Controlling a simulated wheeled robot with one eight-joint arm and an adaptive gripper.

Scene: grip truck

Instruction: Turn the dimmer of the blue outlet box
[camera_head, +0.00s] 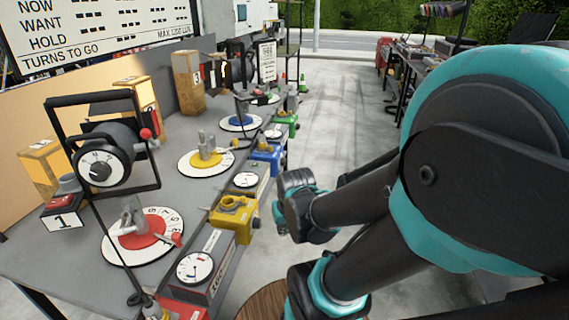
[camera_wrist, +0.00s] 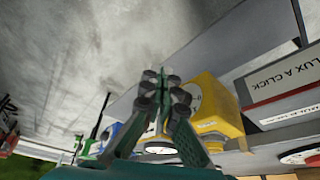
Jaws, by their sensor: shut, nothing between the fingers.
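The blue outlet box (camera_head: 266,156) stands at the right edge of the grey bench in the head view, between the yellow box and the green box. Its dimmer is too small to make out for certain. In the wrist view a small part of the blue box (camera_wrist: 110,133) shows beside my gripper, mostly hidden behind the fingers. My gripper (camera_wrist: 163,75) is shut and empty, with its fingertips close together. It is apart from the blue box. In the head view my wrist hangs over the aisle to the right of the boxes, and the fingertips cannot be made out clearly.
The yellow outlet box (camera_head: 234,216) is nearer than the blue one, and the green box (camera_head: 284,124) is farther. A round meter (camera_head: 195,268) lies on the near bench edge. A lamp (camera_head: 105,155) in a black frame stands at left. The concrete aisle (camera_head: 335,115) is clear.

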